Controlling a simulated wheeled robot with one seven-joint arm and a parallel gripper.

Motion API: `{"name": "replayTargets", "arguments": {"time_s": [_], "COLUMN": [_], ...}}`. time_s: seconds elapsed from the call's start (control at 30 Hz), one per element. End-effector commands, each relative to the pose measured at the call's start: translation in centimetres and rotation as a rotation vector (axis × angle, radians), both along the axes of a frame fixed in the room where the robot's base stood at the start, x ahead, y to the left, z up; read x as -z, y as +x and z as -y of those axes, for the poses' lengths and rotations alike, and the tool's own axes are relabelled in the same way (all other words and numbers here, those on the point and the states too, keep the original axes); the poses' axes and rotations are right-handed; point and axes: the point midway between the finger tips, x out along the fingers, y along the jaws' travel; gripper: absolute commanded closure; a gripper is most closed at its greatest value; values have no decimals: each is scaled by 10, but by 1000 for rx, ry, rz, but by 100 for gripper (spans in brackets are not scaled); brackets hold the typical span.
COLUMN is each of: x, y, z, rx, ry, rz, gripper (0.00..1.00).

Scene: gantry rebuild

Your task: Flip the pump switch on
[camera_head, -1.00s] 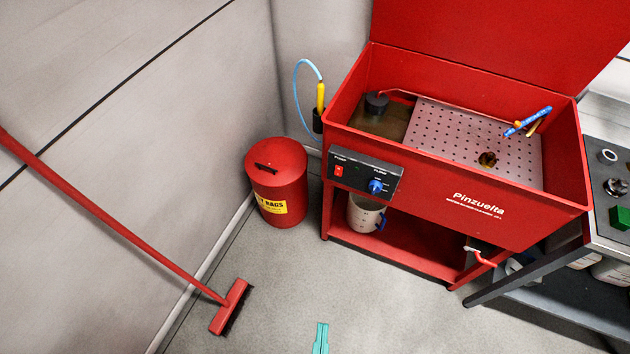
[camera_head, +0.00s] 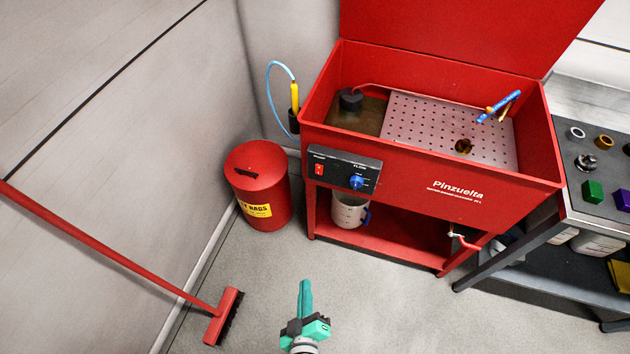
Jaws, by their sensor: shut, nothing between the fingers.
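The red pump switch (camera_head: 319,169) sits at the left of a black control panel (camera_head: 343,180) on the front of the red parts washer (camera_head: 430,190). A blue flow knob (camera_head: 357,183) is to its right on the same panel. The switch is too small to tell which way it is set. My gripper (camera_head: 304,285) is teal and points toward the washer from the bottom of the view. It is shut and empty, below and in front of the panel and apart from it.
A red rag bin (camera_head: 257,185) stands left of the washer. A red broom (camera_head: 221,316) leans along the left wall. A white jug (camera_head: 348,211) stands on the washer's lower shelf. A bench (camera_head: 595,208) with small parts is at the right. The floor before the washer is clear.

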Motion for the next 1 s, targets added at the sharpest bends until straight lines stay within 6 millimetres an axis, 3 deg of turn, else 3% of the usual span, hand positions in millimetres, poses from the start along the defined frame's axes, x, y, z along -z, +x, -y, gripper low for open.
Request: {"name": "replayTargets", "arguments": {"time_s": [0.03,0.23,0.4,0.5,0.7,1.0], "x": [5,12,-6,-21,-41,-44], "y": [21,97,157,183,209,212], "z": [-3,-5,-9,-12,-17,-16], "rx": [-12,-12,29,60,102,110], "ry": [-69,-374,-605,-704,-811,-825], "rz": [8,28,66,87,113,116], "gripper": [100,100,100,100,100,100]}}
